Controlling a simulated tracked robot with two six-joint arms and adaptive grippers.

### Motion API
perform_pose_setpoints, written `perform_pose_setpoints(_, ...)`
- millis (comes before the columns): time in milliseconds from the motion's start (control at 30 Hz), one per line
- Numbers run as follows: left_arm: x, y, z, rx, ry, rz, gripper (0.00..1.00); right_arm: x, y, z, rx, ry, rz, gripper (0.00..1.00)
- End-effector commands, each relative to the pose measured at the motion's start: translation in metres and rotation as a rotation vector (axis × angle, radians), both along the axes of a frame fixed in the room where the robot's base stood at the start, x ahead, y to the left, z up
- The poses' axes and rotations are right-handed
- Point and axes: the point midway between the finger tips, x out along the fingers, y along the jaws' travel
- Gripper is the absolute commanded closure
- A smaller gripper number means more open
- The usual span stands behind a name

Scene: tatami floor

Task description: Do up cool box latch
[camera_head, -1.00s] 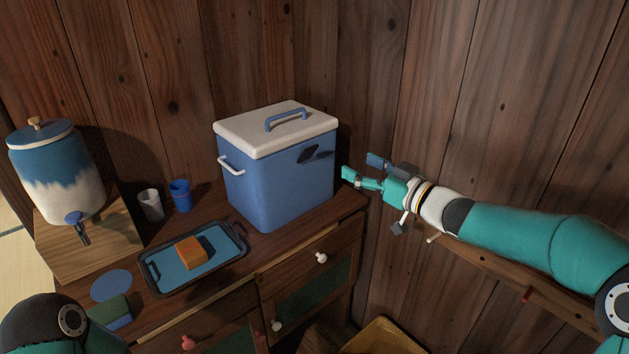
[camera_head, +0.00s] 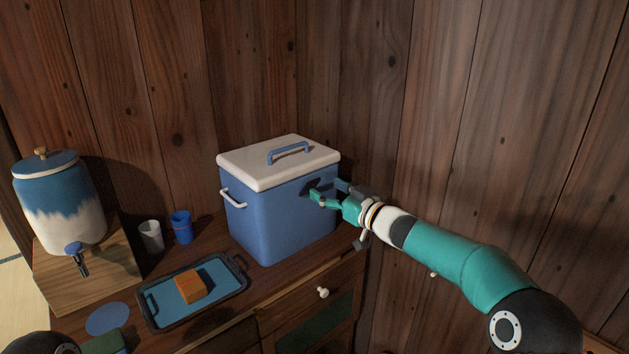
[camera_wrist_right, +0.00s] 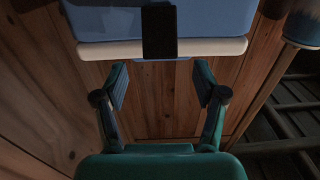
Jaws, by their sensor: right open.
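The cool box (camera_head: 275,225) is blue with a white lid (camera_head: 250,164), which lies down on it. Its dark latch (camera_head: 308,187) is on the right-hand face, partly hidden by my gripper. In the right wrist view the latch (camera_wrist_right: 158,30) is a dark plate in front of the blue wall, reaching across the white lid edge (camera_wrist_right: 215,47). I cannot tell whether it is fastened. My right gripper (camera_head: 330,188) is open and empty close to that face. In the wrist view its fingertips (camera_wrist_right: 161,72) are apart, just below the latch. My left gripper is out of view.
A black-rimmed tray (camera_head: 226,285) with an orange block (camera_head: 191,288) lies in front of the box. Two cups (camera_head: 181,227) and a drink dispenser (camera_head: 60,200) on a wooden stand are at left. Wooden walls (camera_head: 440,90) close in behind and at right.

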Motion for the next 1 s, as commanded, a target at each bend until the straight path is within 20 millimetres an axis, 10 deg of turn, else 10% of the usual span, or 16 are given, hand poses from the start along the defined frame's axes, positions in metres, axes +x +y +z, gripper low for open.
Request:
perform_pose_setpoints(767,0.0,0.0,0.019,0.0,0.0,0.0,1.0,0.036,0.03,0.0,0.0,0.0,0.002,0.29)
perform_pose_setpoints(1000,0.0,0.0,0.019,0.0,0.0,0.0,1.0,0.036,0.03,0.0,0.0,0.0,0.003,0.66)
